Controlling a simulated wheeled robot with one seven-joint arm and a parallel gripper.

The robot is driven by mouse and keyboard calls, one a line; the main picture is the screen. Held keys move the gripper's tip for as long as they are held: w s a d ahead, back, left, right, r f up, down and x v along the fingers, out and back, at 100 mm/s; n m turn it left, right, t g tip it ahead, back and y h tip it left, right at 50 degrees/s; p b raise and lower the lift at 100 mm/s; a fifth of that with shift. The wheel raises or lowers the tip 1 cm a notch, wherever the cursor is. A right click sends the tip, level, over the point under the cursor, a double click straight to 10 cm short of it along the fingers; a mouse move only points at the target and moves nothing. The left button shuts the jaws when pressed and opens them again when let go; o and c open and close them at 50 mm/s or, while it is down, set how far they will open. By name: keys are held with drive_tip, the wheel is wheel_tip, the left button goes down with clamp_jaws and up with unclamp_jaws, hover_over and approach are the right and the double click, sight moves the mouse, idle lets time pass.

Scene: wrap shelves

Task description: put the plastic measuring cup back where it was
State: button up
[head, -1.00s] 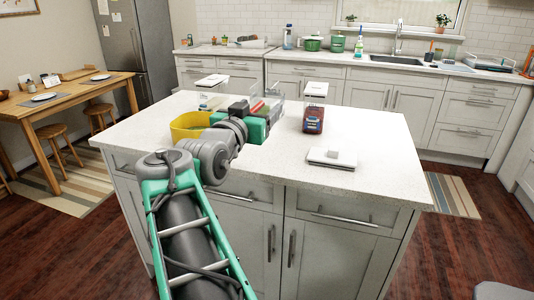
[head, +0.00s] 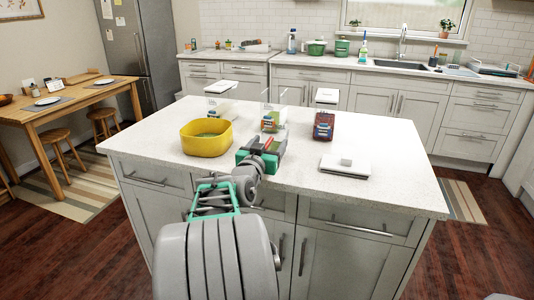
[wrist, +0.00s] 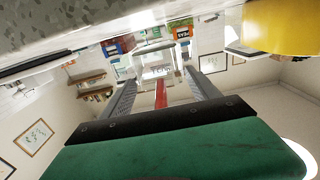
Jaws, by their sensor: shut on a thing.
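My gripper (head: 266,146) is over the front middle of the white island, just right of the yellow tub. It is shut on what looks like the plastic measuring cup (head: 282,104), whose clear walls are hard to make out. In the wrist view a red strip, which looks like its handle, lies between my gripper's fingers (wrist: 160,94). A small green and orange package (head: 269,121) shows behind or through the cup. I cannot tell whether the cup touches the countertop.
The yellow tub (head: 206,148) stands left of my gripper. A dark red package (head: 323,126) stands to the right, and a flat white device (head: 344,166) lies nearer the right front. A clear white-topped container (head: 221,102) stands behind the tub. The countertop (head: 395,150) is bare at right.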

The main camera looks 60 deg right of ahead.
sight(271, 149)
wheel_tip(271, 149, down, 3)
drive_tip(key=shift+r, duration=0.2)
drive_tip(key=shift+f, duration=0.3)
drive_tip(key=shift+w+a+r, duration=0.1)
drive_tip(key=shift+w+a, duration=0.05)
drive_tip(key=shift+w, duration=0.05)
drive_tip(key=shift+f+b, duration=0.25)
drive_tip(key=shift+b, duration=0.25)
drive_tip(key=o, duration=1.6)
drive_tip(key=shift+r, duration=0.1)
drive_tip(key=shift+o, duration=0.2)
